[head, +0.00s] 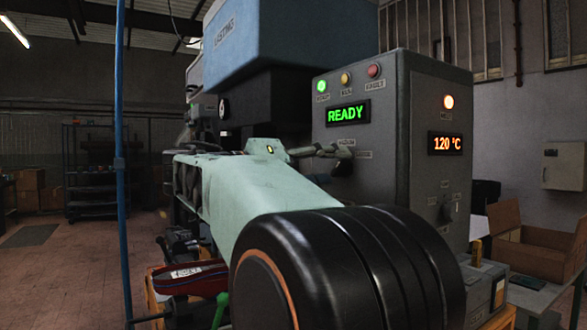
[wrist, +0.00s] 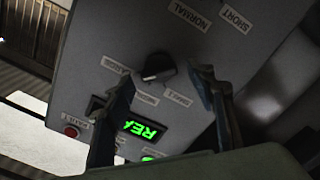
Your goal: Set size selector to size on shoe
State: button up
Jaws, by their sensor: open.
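I see no contact with the knob. In the head view my gripper (head: 335,155) is in front of the panel, below the READY display; the knob is hidden there.
The machine's control cabinet (head: 420,110) carries a green READY display (head: 348,113), lit lamps and a 120 °C display (head: 446,144). A blue post (head: 120,180) stands at left. An open cardboard box (head: 540,250) stands at right. Floor at far left is free.

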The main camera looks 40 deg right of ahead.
jog(key=c, duration=1.2)
jog(key=shift+o, duration=0.2)
jog(key=shift+n+p, duration=0.3)
jog(key=shift+p, duration=0.1)
jog(key=n+p, duration=0.7)
jog(key=n, duration=0.1)
jog(key=n+p, duration=0.8)
jog(key=shift+f+n, duration=0.2)
jog(key=shift+n, duration=0.2)
jog(key=shift+f, duration=0.1)
jog(key=shift+f+n, duration=0.1)
jog(key=shift+n, duration=0.3)
